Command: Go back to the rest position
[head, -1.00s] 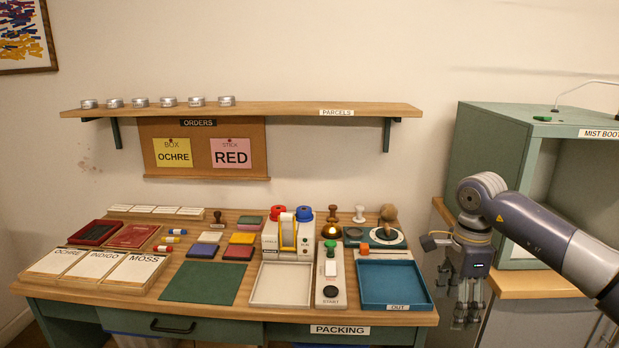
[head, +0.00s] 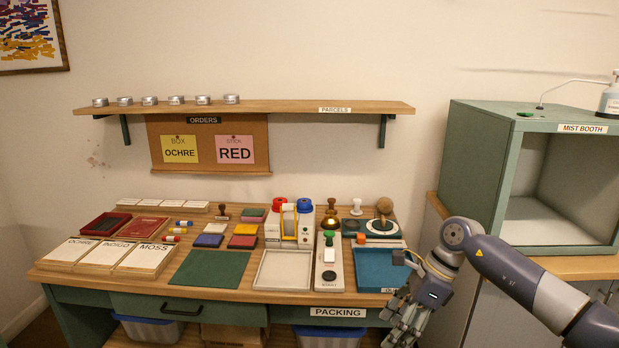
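My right gripper (head: 406,318) hangs at the right front corner of the packing table, fingers pointing down and to the left. It overlaps the blue OUT tray (head: 372,267) in the head view and hides its right front corner. I cannot make out anything held in it, and the finger opening is unclear. My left gripper is not in view. The wooden table (head: 213,289) carries the boxes, pads and stamps.
The mist booth (head: 478,164) stands on a counter at the right, close to my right arm. A shelf (head: 274,107) with several tins hangs above the table. A white tray (head: 284,285) and green mat (head: 209,268) lie at the table's front.

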